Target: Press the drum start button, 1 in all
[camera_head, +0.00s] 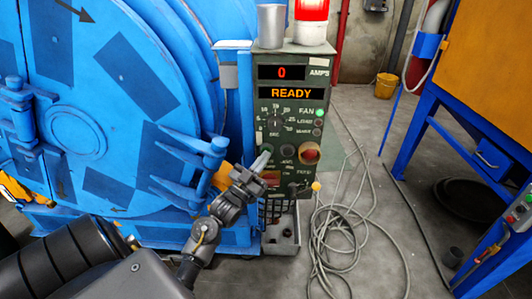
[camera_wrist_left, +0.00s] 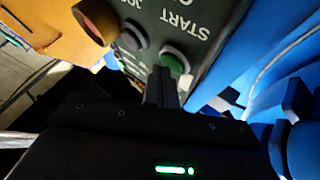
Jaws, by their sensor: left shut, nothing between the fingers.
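The green drum start button (camera_wrist_left: 174,60), labelled START, shows in the left wrist view on the dark green control panel (camera_wrist_left: 215,12). In the head view my left gripper covers most of that spot on the panel (camera_head: 318,125). My left gripper (camera_head: 265,158) is shut and empty, its fingertips at the panel's lower left. In the left wrist view the shut fingers (camera_wrist_left: 162,72) point at the button's lower edge. I cannot tell whether they touch it. The panel display (camera_head: 291,93) reads READY, with a red 0 above it. My right gripper is not in view.
A dark button (camera_wrist_left: 134,37) and a red button with a yellow surround (camera_head: 309,153) sit beside the start button. The blue drum machine (camera_head: 110,100) stands close on the left. A metal cup (camera_head: 271,25) and red beacon (camera_head: 311,10) top the panel. Cables (camera_head: 345,225) lie on the floor.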

